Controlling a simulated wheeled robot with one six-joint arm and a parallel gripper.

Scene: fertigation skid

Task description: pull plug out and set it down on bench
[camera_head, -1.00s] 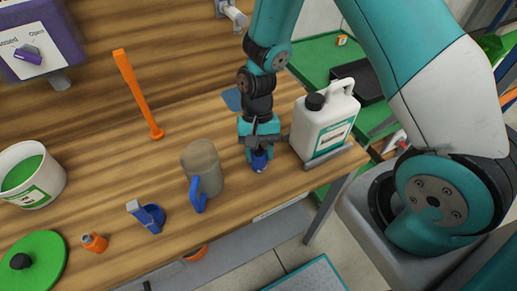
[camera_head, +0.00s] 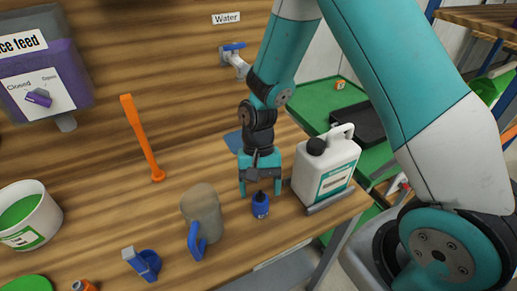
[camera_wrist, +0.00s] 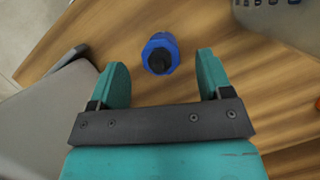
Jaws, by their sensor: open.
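A small blue plug (camera_head: 261,205) with a black top stands upright on the wooden bench (camera_head: 110,215), between the jug and the white canister. It also shows in the wrist view (camera_wrist: 160,54), just beyond and between the fingertips. My gripper (camera_head: 260,192) is open and empty, directly behind the plug, with its teal fingers apart. In the wrist view my gripper (camera_wrist: 160,75) shows a clear gap between its fingers and the plug.
A grey-brown jug with a blue handle (camera_head: 203,216) stands left of the plug. A white canister (camera_head: 327,168) stands close on the right, near the bench's right end.

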